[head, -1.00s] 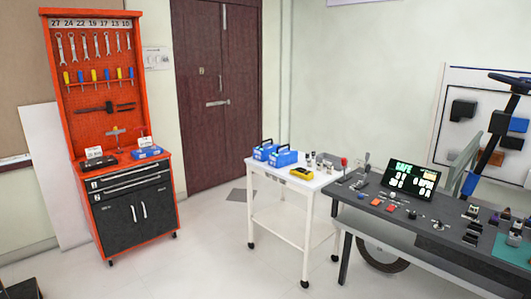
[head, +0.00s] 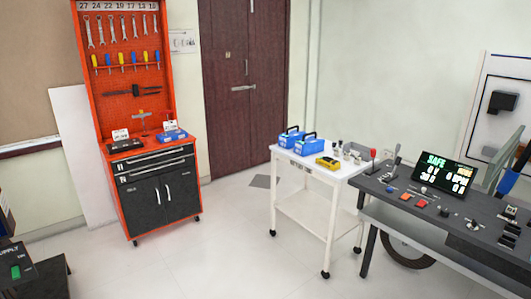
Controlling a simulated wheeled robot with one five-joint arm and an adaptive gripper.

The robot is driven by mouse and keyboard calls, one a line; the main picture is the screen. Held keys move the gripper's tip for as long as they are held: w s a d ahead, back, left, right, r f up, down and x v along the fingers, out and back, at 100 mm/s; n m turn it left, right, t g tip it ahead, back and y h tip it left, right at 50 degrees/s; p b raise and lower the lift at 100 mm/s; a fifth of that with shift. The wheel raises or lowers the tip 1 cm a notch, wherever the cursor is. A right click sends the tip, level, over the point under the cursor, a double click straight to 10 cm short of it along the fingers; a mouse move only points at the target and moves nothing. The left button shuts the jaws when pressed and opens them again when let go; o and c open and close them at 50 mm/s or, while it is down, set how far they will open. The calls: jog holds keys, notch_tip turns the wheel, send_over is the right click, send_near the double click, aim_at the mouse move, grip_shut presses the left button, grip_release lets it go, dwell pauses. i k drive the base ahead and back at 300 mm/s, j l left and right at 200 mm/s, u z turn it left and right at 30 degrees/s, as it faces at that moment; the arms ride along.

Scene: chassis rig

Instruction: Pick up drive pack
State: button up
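Two blue packs with dark carry handles stand side by side on the white cart (head: 322,215): a left blue pack (head: 290,138) and a right blue pack (head: 296,144). A flatter blue item (head: 173,136) and a black item (head: 124,145), each with a small white card, lie on the orange tool cabinet (head: 113,207). No readable label shows which of these is the drive pack. My gripper is not in view.
A yellow meter (head: 328,162) and several small parts share the cart top. A dark bench (head: 440,214) with a "SAFE" screen (head: 444,172) adjoins the cart at right. A dark supply unit (head: 18,266) is at lower left. Floor (head: 235,250) between cabinet and cart is clear.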

aim_at(287, 139)
jog(key=i+u, duration=0.1)
jog(key=i, duration=0.45)
jog(key=i+j+u, duration=0.1)
jog(key=i, duration=0.4)
jog(key=i+u, duration=0.1)
jog(key=i, duration=0.45)
jog(key=i+l+u, duration=0.1)
jog(key=i, duration=0.45)
jog(key=i+l+u, duration=0.1)
jog(key=i, duration=0.4)
jog(key=i+l+u, duration=0.15)
jog(key=i, duration=0.4)
jog(key=i+l+u, duration=0.1)
jog(key=i, duration=0.4)
jog(key=i+l+u, duration=0.95)
jog(key=i+l, duration=0.05)
jog(key=i, duration=0.05)
